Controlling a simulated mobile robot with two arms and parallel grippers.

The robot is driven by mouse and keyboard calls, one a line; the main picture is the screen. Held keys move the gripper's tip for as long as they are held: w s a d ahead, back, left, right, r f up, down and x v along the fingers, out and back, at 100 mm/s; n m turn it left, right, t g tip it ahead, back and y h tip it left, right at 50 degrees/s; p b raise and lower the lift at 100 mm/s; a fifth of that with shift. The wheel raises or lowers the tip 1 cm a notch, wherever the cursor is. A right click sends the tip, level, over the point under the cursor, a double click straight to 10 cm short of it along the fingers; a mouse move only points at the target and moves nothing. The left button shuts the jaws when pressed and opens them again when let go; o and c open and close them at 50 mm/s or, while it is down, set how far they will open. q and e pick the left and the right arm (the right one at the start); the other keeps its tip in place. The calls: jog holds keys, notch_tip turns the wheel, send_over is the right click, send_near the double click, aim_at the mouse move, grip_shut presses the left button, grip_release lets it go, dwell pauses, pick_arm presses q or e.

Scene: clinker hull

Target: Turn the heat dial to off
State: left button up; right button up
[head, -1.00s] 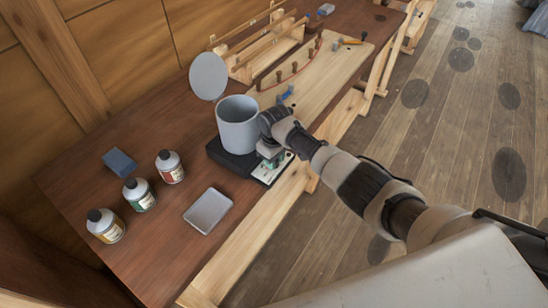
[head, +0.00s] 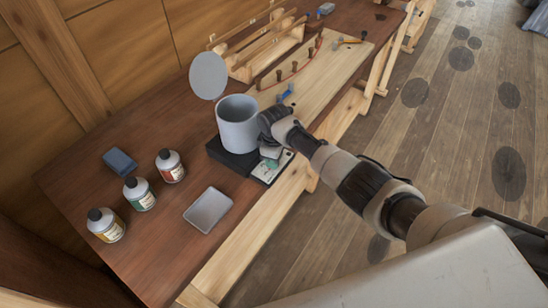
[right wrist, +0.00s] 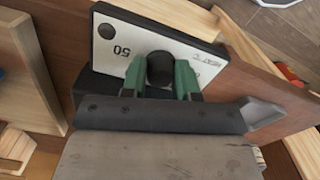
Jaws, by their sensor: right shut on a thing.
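The heat dial (right wrist: 160,68) is a dark round knob on a white control panel (right wrist: 122,32) marked "HEAT" and "50". My right gripper (right wrist: 161,80) is shut on the dial, with a green finger on each side of it. In the head view the panel (head: 272,173) is on the front of a black heater base (head: 225,154), under a grey cylindrical pot (head: 239,128). There my right wrist hides the dial. The dial's pointer cannot be made out. My left gripper is not in view.
A grey round lid (head: 208,75) stands upright behind the pot. A grey tray (head: 208,209), several bottles (head: 140,193) and a blue block (head: 119,161) are on the bench to the left. A wooden hull frame (head: 262,52) lies behind. The floor at right is open.

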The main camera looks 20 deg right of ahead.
jog(key=shift+r, duration=0.1)
jog(key=o, duration=0.6)
jog(key=shift+o, duration=0.2)
notch_tip(320, 180, up, 11)
jog(key=b, duration=0.1)
dwell(0.3)
